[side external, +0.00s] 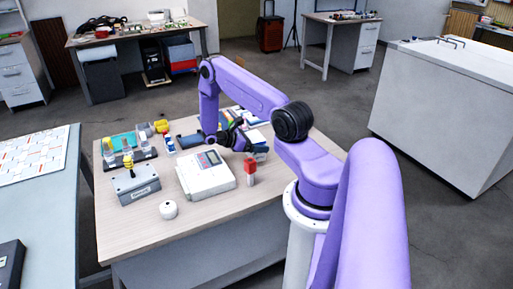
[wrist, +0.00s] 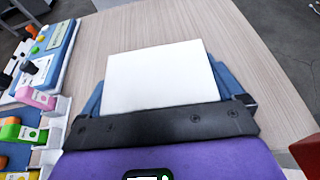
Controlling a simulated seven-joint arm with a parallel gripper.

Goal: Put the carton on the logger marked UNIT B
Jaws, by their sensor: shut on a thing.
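My gripper (side external: 232,135) is low over the back right part of the wooden table in the side external view. In the wrist view, a white, flat-faced rectangular thing, which looks like the carton (wrist: 160,78), sits at my gripper (wrist: 162,108), with blue parts on both sides of it. My gripper is shut on it. In the side external view my arm and gripper hide most of it. I cannot tell whether it touches the table. No UNIT B marking is readable. A blue unit with a label (wrist: 58,45) lies at the left in the wrist view.
The table's front right is clear.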

